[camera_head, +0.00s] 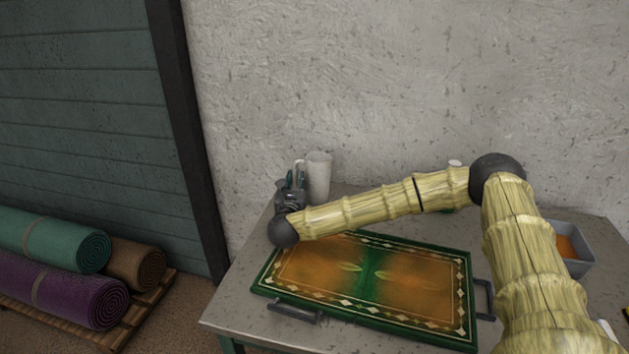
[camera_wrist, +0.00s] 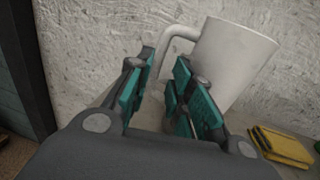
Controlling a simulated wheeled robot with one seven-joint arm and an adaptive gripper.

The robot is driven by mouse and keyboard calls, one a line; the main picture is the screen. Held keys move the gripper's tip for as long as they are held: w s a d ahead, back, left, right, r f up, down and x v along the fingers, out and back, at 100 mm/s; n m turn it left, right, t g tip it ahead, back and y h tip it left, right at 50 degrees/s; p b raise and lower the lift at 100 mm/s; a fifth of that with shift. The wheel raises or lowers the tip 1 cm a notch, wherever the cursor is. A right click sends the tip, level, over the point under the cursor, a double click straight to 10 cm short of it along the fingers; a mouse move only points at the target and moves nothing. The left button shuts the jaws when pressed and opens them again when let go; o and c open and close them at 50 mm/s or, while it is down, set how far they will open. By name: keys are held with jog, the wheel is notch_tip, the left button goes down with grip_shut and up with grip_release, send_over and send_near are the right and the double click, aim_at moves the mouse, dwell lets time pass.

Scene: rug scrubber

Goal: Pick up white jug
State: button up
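The white jug (camera_head: 319,178) stands upright at the back left of the grey table, close to the wall. My gripper (camera_head: 291,182) is just left of it, on its handle side. In the wrist view the jug (camera_wrist: 232,62) fills the upper right and looks tilted. Its handle shows at the gap between the fingertips of my gripper (camera_wrist: 165,62). The two teal-padded fingers are apart, with the right finger overlapping the jug's lower body. I cannot tell whether the handle lies between the fingers or just beyond them, or whether either finger touches it.
A green-bordered tray (camera_head: 455,335) with an orange patterned middle covers the table's front, below my arm. A grey bin (camera_head: 585,266) with orange contents stands at the right. A yellow item (camera_wrist: 280,146) lies right of the jug. Rolled rugs (camera_head: 60,245) lie at the left.

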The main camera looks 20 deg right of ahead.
aim_at(296, 174)
jog(key=p+x, duration=0.1)
jog(key=x, duration=0.2)
jog(key=shift+w+r, duration=0.2)
jog(key=shift+w+d+f+p, duration=0.1)
jog(key=shift+w+d+p, duration=0.2)
jog(key=shift+w, duration=0.4)
grip_shut()
